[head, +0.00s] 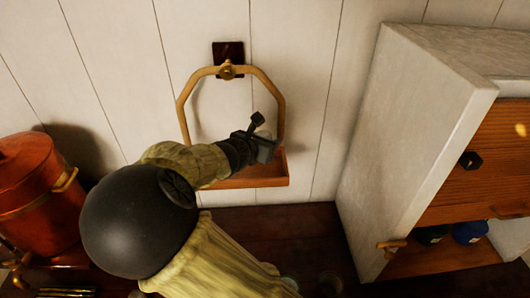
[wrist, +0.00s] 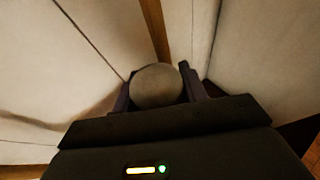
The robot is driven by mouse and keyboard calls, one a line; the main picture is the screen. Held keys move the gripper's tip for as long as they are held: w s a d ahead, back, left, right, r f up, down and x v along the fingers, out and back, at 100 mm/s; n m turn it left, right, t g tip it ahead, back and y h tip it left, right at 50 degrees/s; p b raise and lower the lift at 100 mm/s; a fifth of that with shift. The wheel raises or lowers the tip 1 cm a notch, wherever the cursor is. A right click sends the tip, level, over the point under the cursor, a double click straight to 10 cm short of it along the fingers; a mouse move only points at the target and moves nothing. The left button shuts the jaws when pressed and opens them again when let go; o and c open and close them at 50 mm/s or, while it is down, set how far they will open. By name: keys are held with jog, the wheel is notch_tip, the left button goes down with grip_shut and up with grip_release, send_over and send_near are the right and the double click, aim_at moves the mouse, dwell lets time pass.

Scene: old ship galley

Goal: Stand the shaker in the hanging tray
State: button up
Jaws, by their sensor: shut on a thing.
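The hanging tray (head: 240,184) is a shallow wooden tray hung in a tan hoop (head: 181,110) against the white plank wall. My gripper (head: 263,138) is in front of the hoop's right half, above the tray in the picture. In the wrist view its dark fingers (wrist: 157,92) are shut on a rounded grey thing, which I take to be the shaker (wrist: 157,84). Only its domed end shows there; its lower part is hidden. In the head view the shaker cannot be told clearly from the dark gripper. My arm hides the tray's left part.
A copper pot (head: 32,190) stands at the left. A pale cabinet (head: 415,130) with wooden drawers juts out at the right, with blue and green things on its lower shelf. The dark wooden counter (head: 285,228) is partly bare below the tray.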

jog(key=shift+d, duration=0.1)
jog(key=shift+f, duration=2.05)
jog(key=shift+b, duration=0.3)
jog(key=shift+f, duration=0.15)
jog(key=o, duration=1)
jog(key=shift+s+r, duration=0.1)
jog(key=shift+r, duration=0.15)
jog(key=v, duration=1.2)
jog(key=shift+f, duration=0.1)
